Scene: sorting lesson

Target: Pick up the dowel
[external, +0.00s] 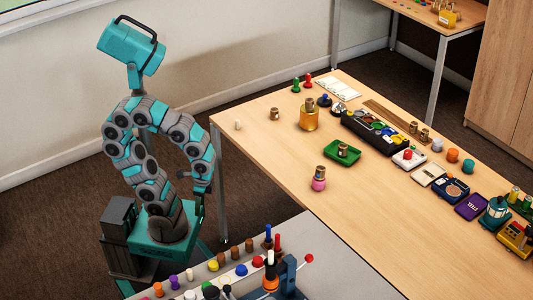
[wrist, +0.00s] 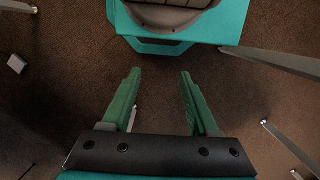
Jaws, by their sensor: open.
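Several short peg-like cylinders are in the external view, and I cannot tell for certain which is the dowel. A small pale peg (external: 237,124) stands alone near the left edge of the wooden table (external: 262,152).
A grey table (external: 345,262) in front holds several coloured pegs and a stand with a white rod (external: 292,262). The wooden table's right half is crowded with trays and devices. Its front left part is clear. Metal table legs (wrist: 275,65) show in the wrist view.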

